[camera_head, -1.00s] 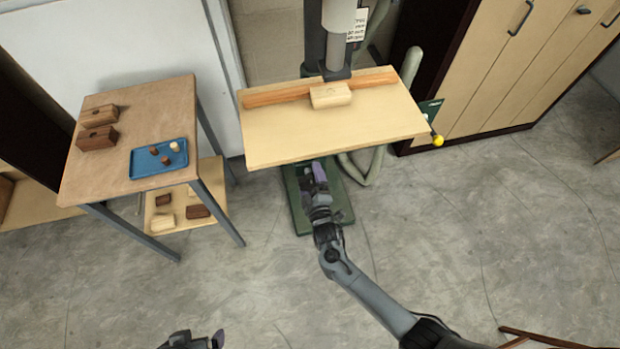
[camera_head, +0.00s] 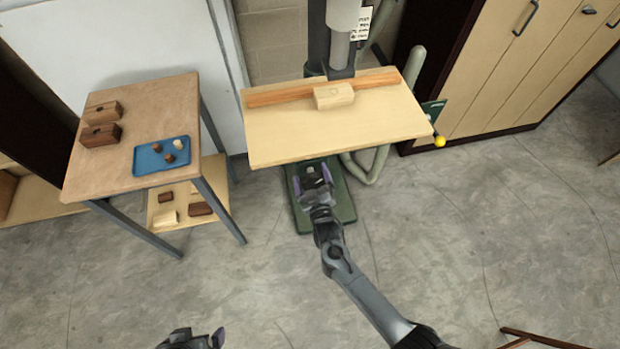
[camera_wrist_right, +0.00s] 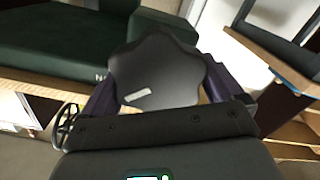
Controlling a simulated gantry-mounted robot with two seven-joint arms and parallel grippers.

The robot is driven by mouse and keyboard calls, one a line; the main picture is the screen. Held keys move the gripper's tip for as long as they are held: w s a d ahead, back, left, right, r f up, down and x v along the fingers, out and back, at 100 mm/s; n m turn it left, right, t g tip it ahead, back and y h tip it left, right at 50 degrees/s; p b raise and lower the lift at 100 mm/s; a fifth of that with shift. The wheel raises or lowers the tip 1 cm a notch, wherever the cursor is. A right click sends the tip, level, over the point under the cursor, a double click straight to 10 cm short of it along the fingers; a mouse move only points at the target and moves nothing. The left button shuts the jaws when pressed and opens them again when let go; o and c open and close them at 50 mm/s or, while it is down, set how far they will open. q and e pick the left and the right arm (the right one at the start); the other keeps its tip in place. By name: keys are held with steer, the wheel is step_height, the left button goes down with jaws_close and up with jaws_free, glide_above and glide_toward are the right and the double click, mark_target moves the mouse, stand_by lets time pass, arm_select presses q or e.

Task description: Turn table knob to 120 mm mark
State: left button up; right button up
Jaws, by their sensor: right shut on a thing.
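The table knob (camera_wrist_right: 158,72), black and lobed with a small pale mark on its face, fills the middle of the right wrist view. My right gripper (camera_wrist_right: 162,82) is shut on it, with a purple finger on each side. In the head view my right gripper (camera_head: 317,180) is at the front edge of the drill press table (camera_head: 290,135), above the green base. The knob is not clear there. I cannot read a millimetre scale in either view. My left gripper (camera_head: 202,340) is partly visible at the bottom edge, away from everything; its jaw opening is unclear.
A wooden block (camera_head: 333,96) sits against the orange fence (camera_head: 275,95) on the press table. A yellow-ended handle (camera_head: 439,141) sticks out at its right. A side table (camera_head: 105,168) at left carries dark blocks and a blue tray (camera_head: 143,168).

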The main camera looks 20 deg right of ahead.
steer(key=shift+w+d+r, duration=0.15)
steer(key=shift+d+r, duration=0.2)
steer(key=shift+r, duration=0.1)
steer(key=o, duration=0.7)
steer(key=shift+f, duration=0.1)
steer(key=shift+s+a, duration=0.1)
steer(key=shift+s, duration=0.4)
arm_select(q)
steer(key=shift+w+d+r+p, duration=0.1)
steer(key=shift+d+r+p, duration=0.15)
steer(key=shift+r+p, duration=0.3)
arm_select(e)
steer(key=s, duration=0.3)
steer(key=s+a, duration=0.1)
steer(key=s, duration=0.6)
steer(key=shift+a+f, duration=0.15)
steer(key=shift+a, duration=0.2)
